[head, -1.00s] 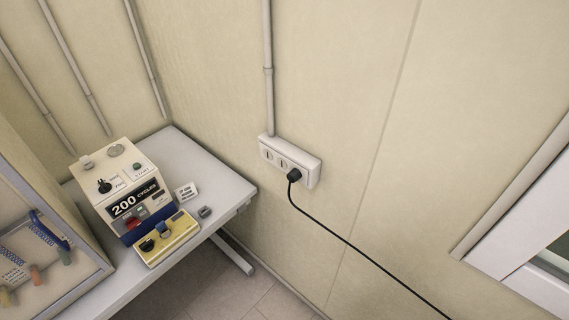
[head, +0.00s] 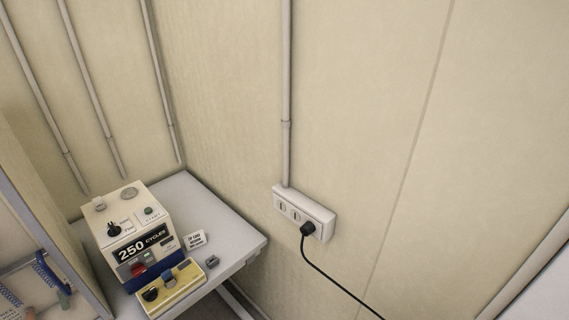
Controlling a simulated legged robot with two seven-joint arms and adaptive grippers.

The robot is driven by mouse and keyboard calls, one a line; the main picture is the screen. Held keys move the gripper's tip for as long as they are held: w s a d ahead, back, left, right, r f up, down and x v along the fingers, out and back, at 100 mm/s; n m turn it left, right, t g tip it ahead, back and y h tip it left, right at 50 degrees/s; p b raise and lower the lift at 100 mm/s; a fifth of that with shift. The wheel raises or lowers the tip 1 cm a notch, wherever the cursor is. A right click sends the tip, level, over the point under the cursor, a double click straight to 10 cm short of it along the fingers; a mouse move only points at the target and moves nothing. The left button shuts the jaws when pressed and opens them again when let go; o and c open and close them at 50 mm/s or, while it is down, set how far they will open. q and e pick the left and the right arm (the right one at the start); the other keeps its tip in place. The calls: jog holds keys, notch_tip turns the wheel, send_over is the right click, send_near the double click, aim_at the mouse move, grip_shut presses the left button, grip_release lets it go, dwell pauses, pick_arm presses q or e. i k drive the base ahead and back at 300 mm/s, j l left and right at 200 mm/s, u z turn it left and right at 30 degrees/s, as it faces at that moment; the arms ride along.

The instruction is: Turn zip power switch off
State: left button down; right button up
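A box-shaped test machine (head: 128,215) in white and blue stands on a grey table at the lower left of the head view. Its display (head: 143,243) reads 250 CYCLES. A black knob (head: 113,229) and a green START button (head: 148,210) are on its top. A red switch (head: 138,268) sits low on its front. A yellow control box (head: 172,289) with a black knob lies in front of it. The pictures do not show clearly which control is the zip power switch. Neither of my grippers is in view.
The grey table (head: 228,228) has free room right of the machine, beside a small label card (head: 195,240). A wall socket (head: 305,211) holds a black plug with a cable (head: 335,280). A framed case (head: 50,240) stands at the left.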

aim_at(138, 269)
jog(key=u, duration=2.25)
